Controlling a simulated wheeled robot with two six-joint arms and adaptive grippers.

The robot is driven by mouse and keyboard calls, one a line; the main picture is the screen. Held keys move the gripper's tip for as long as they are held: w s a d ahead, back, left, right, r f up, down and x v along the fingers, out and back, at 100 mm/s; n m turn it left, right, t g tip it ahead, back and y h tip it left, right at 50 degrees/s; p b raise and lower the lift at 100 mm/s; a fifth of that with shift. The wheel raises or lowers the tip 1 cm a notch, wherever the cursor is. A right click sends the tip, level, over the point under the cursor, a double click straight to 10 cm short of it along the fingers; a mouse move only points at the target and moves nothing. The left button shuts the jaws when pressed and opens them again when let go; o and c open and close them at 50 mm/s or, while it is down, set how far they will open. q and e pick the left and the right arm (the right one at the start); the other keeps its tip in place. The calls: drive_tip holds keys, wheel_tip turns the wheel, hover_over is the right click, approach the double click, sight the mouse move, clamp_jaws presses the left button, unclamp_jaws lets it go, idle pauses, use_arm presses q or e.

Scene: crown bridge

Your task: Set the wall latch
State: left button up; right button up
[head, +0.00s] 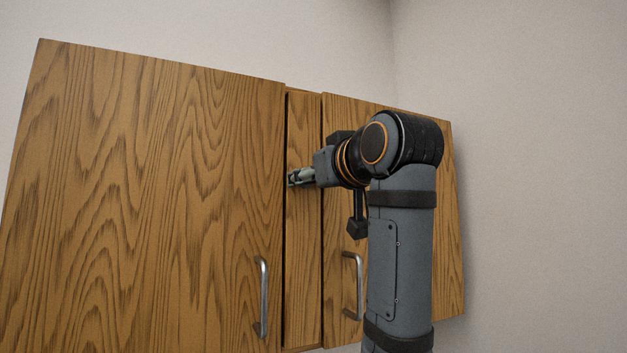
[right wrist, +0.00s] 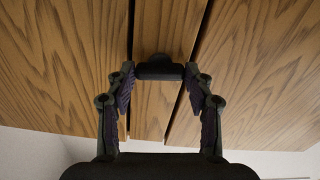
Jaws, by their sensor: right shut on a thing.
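A short dark rounded piece (right wrist: 160,69) lies between my right fingertips in the right wrist view, in front of a narrow wooden strip. It may be the latch, but its shape does not tell me for sure. My right gripper (right wrist: 160,78) is shut on it, one finger at each end. In the head view my right gripper (head: 297,178) reaches in from the right to the narrow strip (head: 303,240) between the two cabinet doors. The piece cannot be made out there. My left gripper is not in view.
A wide wooden left door (head: 140,200) and a right door (head: 340,230) flank the strip. Each has a metal handle, left (head: 262,298) and right (head: 357,285), low down. My right arm covers part of the right door. A bare wall (head: 540,180) stands at right.

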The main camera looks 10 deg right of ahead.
drive_tip(key=shift+m, duration=0.9)
drive_tip(key=o, duration=1.2)
drive_tip(key=shift+c, duration=0.2)
drive_tip(key=s+d, duration=0.1)
drive_tip(key=s, duration=0.6)
drive_tip(key=shift+s+d, duration=0.2)
drive_tip(key=shift+d, duration=0.05)
drive_tip(key=shift+w, duration=0.1)
